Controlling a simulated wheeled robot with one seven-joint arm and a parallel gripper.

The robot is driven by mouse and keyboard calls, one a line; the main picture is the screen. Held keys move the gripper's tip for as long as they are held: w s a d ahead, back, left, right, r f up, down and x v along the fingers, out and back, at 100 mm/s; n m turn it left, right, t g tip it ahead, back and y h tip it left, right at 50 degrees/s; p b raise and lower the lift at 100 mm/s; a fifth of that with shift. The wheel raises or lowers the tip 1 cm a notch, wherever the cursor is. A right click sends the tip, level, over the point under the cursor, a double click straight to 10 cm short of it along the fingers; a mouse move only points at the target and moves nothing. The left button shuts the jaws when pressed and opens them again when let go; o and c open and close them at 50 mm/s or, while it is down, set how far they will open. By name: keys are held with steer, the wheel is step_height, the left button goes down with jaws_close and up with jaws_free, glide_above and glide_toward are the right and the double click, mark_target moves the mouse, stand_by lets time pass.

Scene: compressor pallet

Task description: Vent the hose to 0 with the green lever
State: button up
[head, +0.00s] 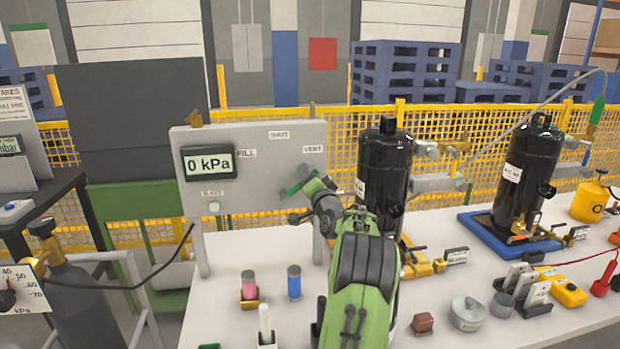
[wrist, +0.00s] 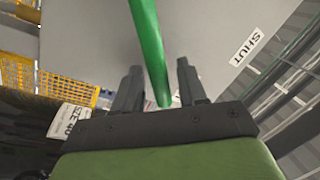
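The grey panel (head: 255,185) carries a display (head: 209,162) reading 0 kPa. Its labels include FILL, SHUT (head: 279,135) and VENT (head: 313,148). The green lever (head: 297,187) shows in front of the panel's right part, below the VENT label, partly hidden by my gripper (head: 300,194). In the wrist view the lever (wrist: 149,45) runs down between the two dark fingers of my gripper (wrist: 160,85). The fingers stand apart with a gap on each side of the lever. The SHUT label (wrist: 244,47) is to the right there.
A black compressor (head: 384,170) stands right of the panel, close to my arm. Another (head: 525,172) sits on a blue tray farther right. Pink and blue cylinders (head: 294,281) stand on the white table (head: 225,320) below. A yellow mesh fence (head: 450,130) runs behind.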

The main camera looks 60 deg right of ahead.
steer(key=b+v, duration=0.2)
steer(key=v, duration=1.3)
steer(key=shift+s+a+b, duration=0.2)
steer(key=shift+s+b, duration=0.1)
steer(key=shift+b, duration=0.05)
